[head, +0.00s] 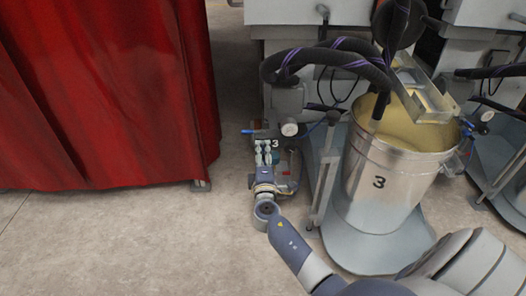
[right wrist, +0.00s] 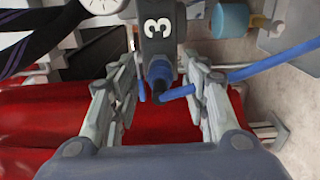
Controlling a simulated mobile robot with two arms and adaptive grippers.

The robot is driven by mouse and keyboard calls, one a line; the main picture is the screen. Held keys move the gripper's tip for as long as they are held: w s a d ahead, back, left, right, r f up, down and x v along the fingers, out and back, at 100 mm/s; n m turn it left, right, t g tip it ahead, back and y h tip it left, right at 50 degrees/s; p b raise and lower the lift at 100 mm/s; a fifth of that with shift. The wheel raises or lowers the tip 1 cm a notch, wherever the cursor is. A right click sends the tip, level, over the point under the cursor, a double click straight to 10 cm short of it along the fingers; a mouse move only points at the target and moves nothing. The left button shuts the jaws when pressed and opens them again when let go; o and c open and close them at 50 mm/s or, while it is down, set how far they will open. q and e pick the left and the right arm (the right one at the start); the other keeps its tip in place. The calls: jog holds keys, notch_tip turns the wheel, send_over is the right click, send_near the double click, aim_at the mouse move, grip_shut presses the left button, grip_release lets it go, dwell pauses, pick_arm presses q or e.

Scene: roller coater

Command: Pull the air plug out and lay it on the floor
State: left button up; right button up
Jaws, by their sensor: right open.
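The air plug (right wrist: 160,76) is a dark fitting with a blue part, below a grey block (right wrist: 160,28) marked 3 in the right wrist view. A blue hose (right wrist: 255,66) runs toward it from the right. My right gripper (right wrist: 163,84) is open, with one finger on each side of the plug and visible gaps between. In the head view my right gripper (head: 264,148) reaches the small unit marked 3, and the plug itself is too small or hidden to make out. The floor (head: 120,240) is bare at the lower left. My left gripper is not in view.
A steel bucket (head: 379,183) marked 3, with yellowish liquid, stands on a grey base (head: 365,250) right of my arm. Thick dark hoses (head: 335,55) arch above the unit. A red curtain (head: 105,100) hangs at the left. A pressure gauge (right wrist: 102,4) sits near the block.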

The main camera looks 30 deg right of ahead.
aim_at(263, 155)
grip_shut()
jog(key=shift+s+a, duration=0.1)
jog(key=shift+v, duration=2.85)
jog(key=shift+s, duration=0.15)
jog(key=shift+v, duration=1.4)
